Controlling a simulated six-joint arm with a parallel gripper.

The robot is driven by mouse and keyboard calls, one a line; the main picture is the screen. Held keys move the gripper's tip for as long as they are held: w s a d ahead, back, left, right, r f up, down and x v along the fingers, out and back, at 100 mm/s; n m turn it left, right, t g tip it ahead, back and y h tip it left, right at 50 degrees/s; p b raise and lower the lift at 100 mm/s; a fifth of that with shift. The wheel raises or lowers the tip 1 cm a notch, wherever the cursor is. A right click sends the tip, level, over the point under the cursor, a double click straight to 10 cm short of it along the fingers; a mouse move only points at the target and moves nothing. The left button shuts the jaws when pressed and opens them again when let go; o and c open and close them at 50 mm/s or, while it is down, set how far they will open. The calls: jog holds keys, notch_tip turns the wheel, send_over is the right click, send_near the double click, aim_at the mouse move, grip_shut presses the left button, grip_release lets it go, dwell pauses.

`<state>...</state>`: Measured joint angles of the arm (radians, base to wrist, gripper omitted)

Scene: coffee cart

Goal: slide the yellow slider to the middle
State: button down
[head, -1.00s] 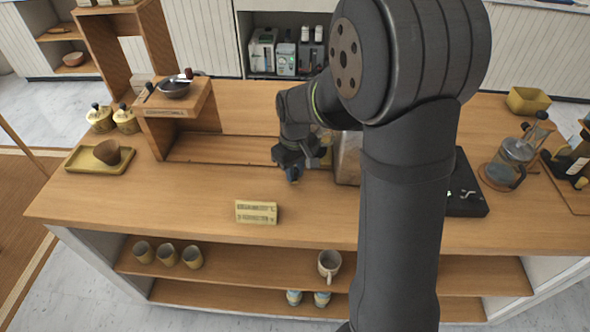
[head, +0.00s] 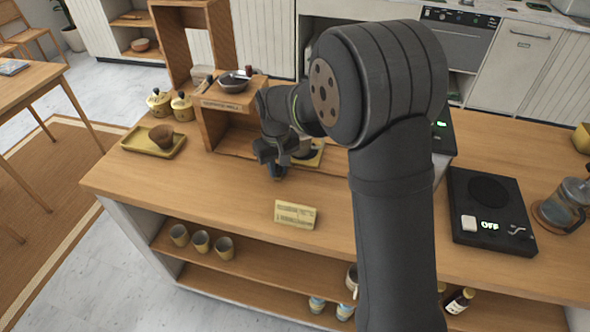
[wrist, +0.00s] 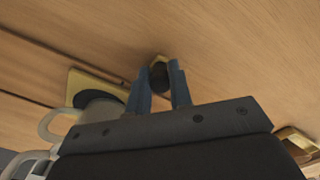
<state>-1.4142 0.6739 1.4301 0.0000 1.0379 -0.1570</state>
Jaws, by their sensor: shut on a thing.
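In the wrist view, the two blue fingers of my gripper (wrist: 160,88) are closed around a small dark piece with a yellow edge (wrist: 157,60). It appears to be the yellow slider, low at the wooden counter; its lower part and track are hidden or too small to tell. In the head view, my gripper (head: 278,174) is low over the counter, left of my arm and behind the yellow sign. The held piece cannot be made out there.
A yellow sign (head: 295,214) stands in front of my gripper. A wooden stand (head: 222,125) with a dark bowl is behind left, a yellow tray (head: 150,149) farther left. A yellow plate (wrist: 82,80) and a pale mug (wrist: 67,120) are close beside my gripper.

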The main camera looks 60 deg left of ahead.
jog(key=shift+s+a, duration=0.5)
jog(key=shift+s, duration=0.05)
jog(key=c, duration=1.3)
grip_release()
jog(key=shift+r, duration=0.1)
notch_tip(320, 180, up, 17)
jog(key=shift+r, duration=0.15)
notch_tip(320, 180, down, 18)
jog(key=shift+r, duration=0.2)
